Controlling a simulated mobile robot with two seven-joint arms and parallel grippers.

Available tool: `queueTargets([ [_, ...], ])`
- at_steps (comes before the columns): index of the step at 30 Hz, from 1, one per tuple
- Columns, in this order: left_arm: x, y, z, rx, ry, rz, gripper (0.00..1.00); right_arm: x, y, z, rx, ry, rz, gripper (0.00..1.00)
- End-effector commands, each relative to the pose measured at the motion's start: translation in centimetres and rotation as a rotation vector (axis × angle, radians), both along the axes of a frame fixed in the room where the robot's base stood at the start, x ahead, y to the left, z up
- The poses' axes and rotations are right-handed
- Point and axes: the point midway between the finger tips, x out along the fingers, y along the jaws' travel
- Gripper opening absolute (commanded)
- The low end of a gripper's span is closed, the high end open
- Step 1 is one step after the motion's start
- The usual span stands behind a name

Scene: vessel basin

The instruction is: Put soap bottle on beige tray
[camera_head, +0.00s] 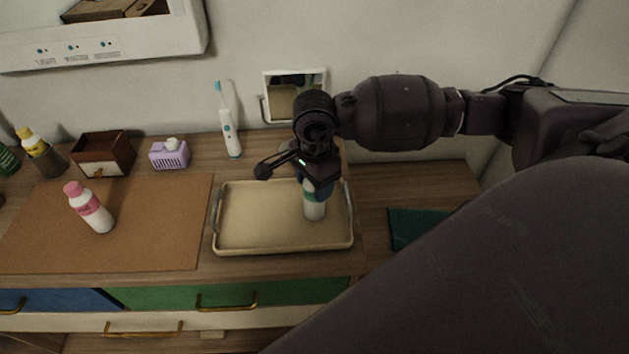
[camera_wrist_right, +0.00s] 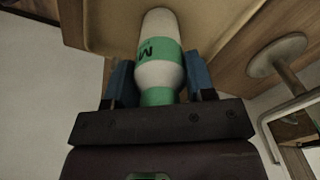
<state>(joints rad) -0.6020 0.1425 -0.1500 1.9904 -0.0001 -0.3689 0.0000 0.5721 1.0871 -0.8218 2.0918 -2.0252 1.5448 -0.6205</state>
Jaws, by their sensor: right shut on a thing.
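The soap bottle (camera_head: 314,211) is white with green bands. My right gripper (camera_head: 316,188) is shut on it from above, over the right part of the beige tray (camera_head: 262,248). In the right wrist view the bottle (camera_wrist_right: 158,50) stands between the two blue fingers of the right gripper (camera_wrist_right: 158,85), its green cap end toward the palm. The beige tray (camera_wrist_right: 105,30) shows beyond it. I cannot tell whether the bottle's base touches the tray. The gripper hides the bottle's upper part in the head view. My left gripper is not in view.
A brown mat (camera_head: 150,245) with a pink-capped bottle (camera_head: 90,207) lies left of the tray. An electric toothbrush (camera_head: 229,125), a purple soap box (camera_head: 170,153) and a mirror (camera_head: 295,85) stand behind. A dark green item (camera_head: 410,228) lies to the right.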

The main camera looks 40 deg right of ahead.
Motion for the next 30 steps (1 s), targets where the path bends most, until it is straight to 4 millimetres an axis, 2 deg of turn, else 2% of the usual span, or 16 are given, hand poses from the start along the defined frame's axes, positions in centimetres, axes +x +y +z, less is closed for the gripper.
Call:
queueTargets([
  [10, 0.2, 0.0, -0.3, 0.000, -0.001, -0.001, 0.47, 0.0, 0.0, -0.3, 0.000, -0.001, 0.000, 0.21],
  [11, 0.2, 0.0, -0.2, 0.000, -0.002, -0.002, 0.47, 0.0, 0.0, -0.2, 0.000, 0.000, 0.000, 0.54],
  [15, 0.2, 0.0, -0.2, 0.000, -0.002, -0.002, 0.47, 0.0, 0.0, -0.2, -0.001, -0.001, 0.000, 0.75],
  [25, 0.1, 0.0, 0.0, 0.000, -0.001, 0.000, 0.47, 0.0, 0.0, 0.0, -0.001, -0.001, 0.000, 0.75],
  [30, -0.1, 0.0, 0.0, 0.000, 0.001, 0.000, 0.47, 0.1, -0.1, 1.7, -0.002, -0.004, 0.001, 0.75],
])
